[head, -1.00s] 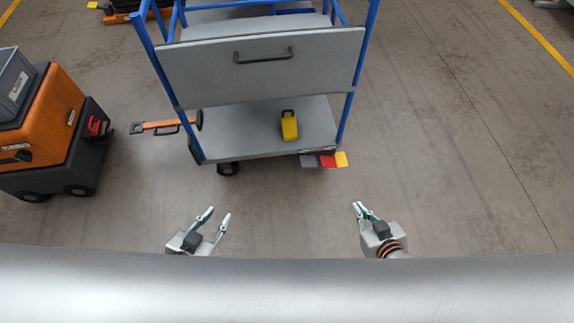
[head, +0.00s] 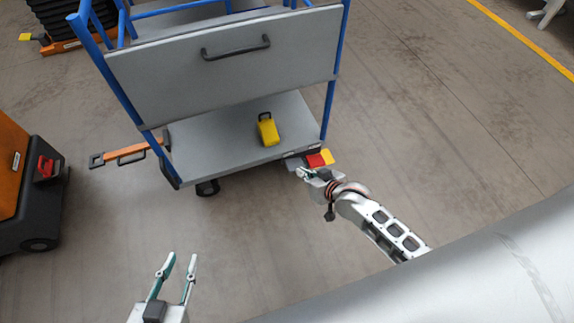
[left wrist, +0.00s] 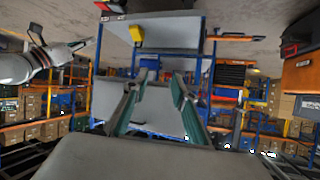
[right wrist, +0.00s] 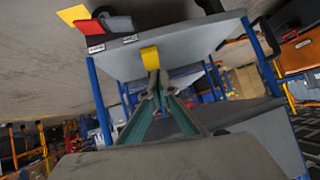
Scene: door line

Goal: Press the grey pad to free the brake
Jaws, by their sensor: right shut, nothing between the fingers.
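The grey pad (head: 292,164) is at the cart's lower right corner, beside a red pad (head: 315,160) and a yellow pad (head: 327,156). The right wrist view shows the grey pad (right wrist: 120,24) at the top left, next to the red (right wrist: 91,27) and yellow (right wrist: 73,14) pads. My right gripper (head: 301,172) is shut and empty, just in front of the grey pad in the head view; I cannot tell if it touches. Its fingertips (right wrist: 158,82) appear below and right of the pads in the right wrist view. My left gripper (head: 180,257) is open and empty, over the floor.
The blue-framed cart (head: 215,145) carries a yellow case (head: 268,130) on its lower deck. An orange drawbar (head: 128,154) sticks out at its left. An orange and black tug (head: 38,195) stands at the far left. The floor to the right is clear.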

